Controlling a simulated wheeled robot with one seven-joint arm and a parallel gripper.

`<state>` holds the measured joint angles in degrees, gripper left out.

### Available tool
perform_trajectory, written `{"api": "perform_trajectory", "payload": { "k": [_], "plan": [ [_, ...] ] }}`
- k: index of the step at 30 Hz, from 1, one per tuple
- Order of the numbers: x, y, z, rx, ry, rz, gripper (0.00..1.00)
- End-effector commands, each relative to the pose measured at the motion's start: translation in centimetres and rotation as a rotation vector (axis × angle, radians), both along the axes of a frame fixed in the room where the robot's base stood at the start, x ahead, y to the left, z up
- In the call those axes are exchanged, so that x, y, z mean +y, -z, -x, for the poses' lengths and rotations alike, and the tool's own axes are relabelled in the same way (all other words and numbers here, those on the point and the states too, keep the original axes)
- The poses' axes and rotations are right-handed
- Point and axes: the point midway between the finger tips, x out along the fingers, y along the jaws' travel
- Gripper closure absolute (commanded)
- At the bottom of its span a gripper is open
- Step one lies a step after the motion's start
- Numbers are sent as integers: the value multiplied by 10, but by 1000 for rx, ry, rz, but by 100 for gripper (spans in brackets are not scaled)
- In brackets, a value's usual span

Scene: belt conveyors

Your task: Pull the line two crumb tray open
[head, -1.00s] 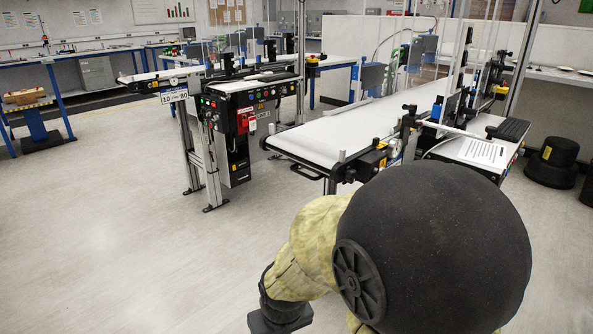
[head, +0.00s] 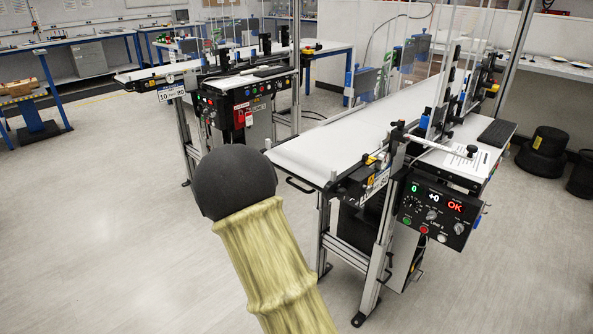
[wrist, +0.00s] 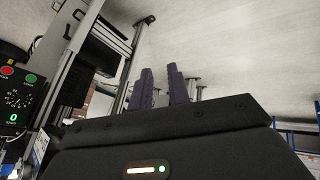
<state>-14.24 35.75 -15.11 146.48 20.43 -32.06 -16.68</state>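The nearer conveyor, with a long white belt (head: 345,128), stands right of centre in the head view. A black loop handle (head: 300,186) sticks out low under its near end; it may belong to the crumb tray, whose body I cannot make out. In the head view my gripper is hidden, with my arm in front of the conveyor's left side.
A second conveyor (head: 245,82) with its own control box stands behind on the left. Metal legs (head: 378,270) of the near conveyor reach the floor. Black bins (head: 547,150) stand at right. The grey floor (head: 110,230) at left is clear.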

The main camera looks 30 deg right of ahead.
Motion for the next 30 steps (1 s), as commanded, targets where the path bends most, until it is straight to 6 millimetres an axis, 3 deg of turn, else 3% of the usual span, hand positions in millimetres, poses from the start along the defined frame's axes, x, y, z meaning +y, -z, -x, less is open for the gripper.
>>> {"api": "perform_trajectory", "payload": {
  "k": [8, 14, 22, 25, 30],
  "plan": [
    [-53, -39, -9, -101, -84, 417, 82],
    [-77, -89, -14, -178, -221, 780, 82],
    [-67, -166, -20, -293, -485, 1272, 82],
    [-59, -180, -21, -324, -552, 1378, 82],
    [-53, -184, -21, -345, -584, 1431, 82]
  ]
}}
